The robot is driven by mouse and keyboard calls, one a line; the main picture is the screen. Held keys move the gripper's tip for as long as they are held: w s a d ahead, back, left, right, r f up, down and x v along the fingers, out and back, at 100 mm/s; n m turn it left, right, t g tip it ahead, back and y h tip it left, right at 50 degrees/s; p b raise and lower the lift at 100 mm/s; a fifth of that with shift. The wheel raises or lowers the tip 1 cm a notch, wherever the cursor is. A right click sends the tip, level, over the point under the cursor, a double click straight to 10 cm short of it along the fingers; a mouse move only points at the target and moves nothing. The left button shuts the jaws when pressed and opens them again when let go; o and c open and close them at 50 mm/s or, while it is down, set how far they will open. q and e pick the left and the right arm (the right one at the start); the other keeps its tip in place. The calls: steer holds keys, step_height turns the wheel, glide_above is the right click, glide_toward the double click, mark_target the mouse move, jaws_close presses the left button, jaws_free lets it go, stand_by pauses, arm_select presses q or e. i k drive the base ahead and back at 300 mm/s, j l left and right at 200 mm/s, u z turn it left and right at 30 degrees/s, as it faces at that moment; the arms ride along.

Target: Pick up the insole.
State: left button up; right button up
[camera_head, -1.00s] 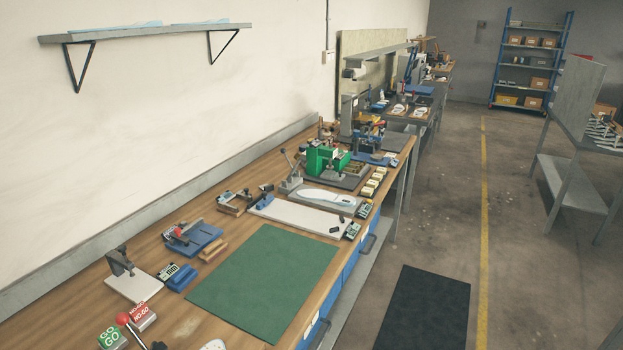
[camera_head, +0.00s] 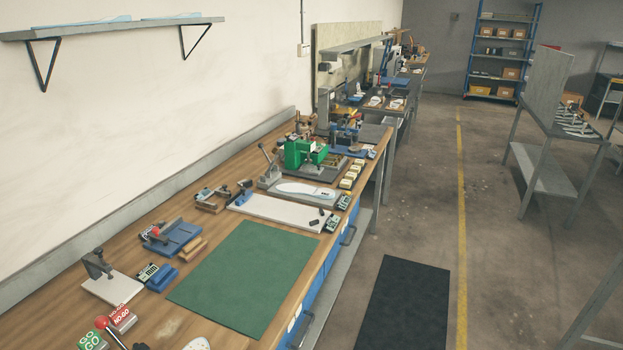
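A white insole (camera_head: 306,190) lies flat on the bench beside the green press, just behind a long white board. Part of another white, rounded thing (camera_head: 198,344) shows at the bottom edge; it is cut off and I cannot tell if it is an insole. White insole shapes (camera_head: 376,101) also lie on a farther bench. Neither of my grippers is in view.
The wooden bench (camera_head: 160,318) runs along the wall with a bare green mat (camera_head: 236,279), a green press (camera_head: 303,152), a white board (camera_head: 272,211) and small gauges. Right of it are open floor, a black mat (camera_head: 408,305) and a grey rack (camera_head: 545,95).

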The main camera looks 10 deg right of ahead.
mark_target(325, 193)
steer(key=u, duration=1.8)
steer(key=z, duration=2)
steer(key=i+l+u, duration=0.1)
steer(key=u, duration=0.3)
steer(key=i+l+u, duration=0.1)
steer(key=l+u, duration=0.45)
steer(key=u, duration=0.2)
steer(key=i, duration=0.05)
